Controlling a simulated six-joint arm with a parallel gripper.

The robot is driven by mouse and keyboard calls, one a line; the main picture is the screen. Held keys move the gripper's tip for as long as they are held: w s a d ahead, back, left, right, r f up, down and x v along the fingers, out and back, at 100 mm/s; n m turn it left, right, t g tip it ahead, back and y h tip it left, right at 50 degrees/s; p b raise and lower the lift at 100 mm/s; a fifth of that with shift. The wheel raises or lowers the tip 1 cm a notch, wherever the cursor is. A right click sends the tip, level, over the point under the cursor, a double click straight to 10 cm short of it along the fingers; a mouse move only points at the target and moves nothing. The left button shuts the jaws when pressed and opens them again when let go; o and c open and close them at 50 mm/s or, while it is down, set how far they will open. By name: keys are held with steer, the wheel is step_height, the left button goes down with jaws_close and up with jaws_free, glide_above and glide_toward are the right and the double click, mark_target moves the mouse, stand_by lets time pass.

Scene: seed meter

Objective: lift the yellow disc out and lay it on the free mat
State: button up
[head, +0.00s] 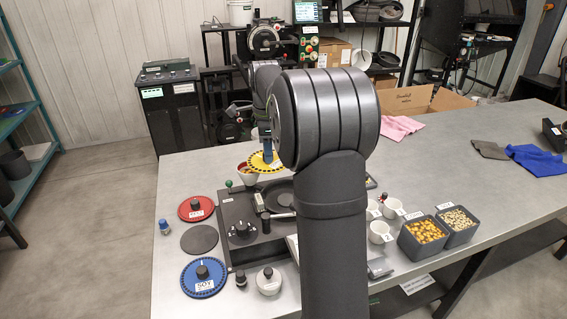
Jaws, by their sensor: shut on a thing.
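The yellow disc (258,165) is held up near the back of the seed meter (235,212), just in front of a pale cup or funnel. My gripper (267,153) is shut on the yellow disc; its fingers are small and partly hidden by my arm. A dark round seat (281,190) shows on the seed meter, partly behind my arm. The free mat (199,239) is a bare dark grey circle on the table, left of the meter. It lies between the red disc (197,208) and the blue disc (204,278).
A small blue-capped bottle (164,227) stands left of the mats. A lidded pale jar (269,281) stands at the front. White cups (381,232) and bins of yellow seeds (425,230) and pale seeds (457,219) stand right of my arm.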

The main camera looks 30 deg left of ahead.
steer(key=s+a+n, duration=0.9)
steer(key=a+n, duration=0.3)
steer(key=a, duration=0.1)
steer(key=n, duration=0.5)
glide_toward(199, 239)
steer(key=shift+f, duration=2.55)
steer(key=shift+f, duration=0.5)
steer(key=o, duration=1.3)
steer(key=shift+o, duration=0.2)
steer(key=shift+r, duration=0.1)
steer(key=shift+r, duration=2.9)
